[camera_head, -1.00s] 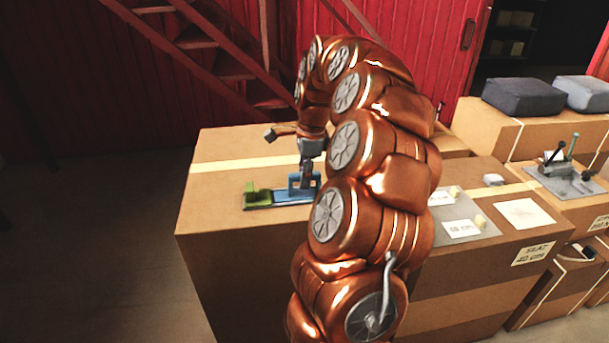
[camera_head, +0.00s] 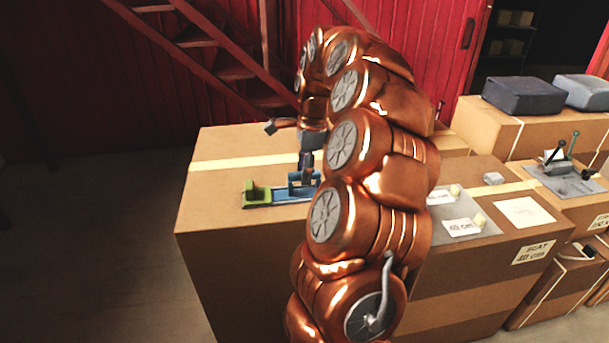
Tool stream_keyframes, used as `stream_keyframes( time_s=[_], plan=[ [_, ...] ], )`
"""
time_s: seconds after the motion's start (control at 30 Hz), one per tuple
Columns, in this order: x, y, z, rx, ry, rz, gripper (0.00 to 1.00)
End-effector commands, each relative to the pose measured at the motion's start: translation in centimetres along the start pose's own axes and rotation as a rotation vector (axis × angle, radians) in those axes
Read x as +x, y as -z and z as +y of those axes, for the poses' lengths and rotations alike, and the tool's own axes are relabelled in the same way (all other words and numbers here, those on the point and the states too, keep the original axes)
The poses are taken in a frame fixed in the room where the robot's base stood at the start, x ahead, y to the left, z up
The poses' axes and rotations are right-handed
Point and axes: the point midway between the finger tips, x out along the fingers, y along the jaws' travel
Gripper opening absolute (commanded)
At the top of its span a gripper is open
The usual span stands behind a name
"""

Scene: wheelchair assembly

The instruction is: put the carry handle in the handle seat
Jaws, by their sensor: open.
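On the near cardboard box lies a long, low fixture (camera_head: 282,199) with a green block (camera_head: 257,195) at its left end. A blue frame-shaped piece (camera_head: 294,185), which looks like the carry handle, stands upright near the fixture's right part. I cannot tell exactly how it sits there, and my arm hides the fixture's right end. The handle seat cannot be told apart for sure. My gripper (camera_head: 306,162) points down just above the blue piece. It is open, small in view and partly hidden by my copper arm. I cannot tell whether the fingers touch the piece.
To the right, a grey mat (camera_head: 462,232) with labels and small yellowish blocks lies on the box beside a white sheet (camera_head: 524,212). Dark cushions (camera_head: 523,95) and a grey plate with levers (camera_head: 566,178) are farther right. The box top left of the fixture is clear.

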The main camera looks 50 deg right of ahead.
Motion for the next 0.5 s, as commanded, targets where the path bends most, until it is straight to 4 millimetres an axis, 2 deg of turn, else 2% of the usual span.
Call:
stream_keyframes(
  time_s=[0.5],
  plan=[
    [-5.3,0.0,-0.1,0.0,0.001,0.0,0.46]
  ],
)
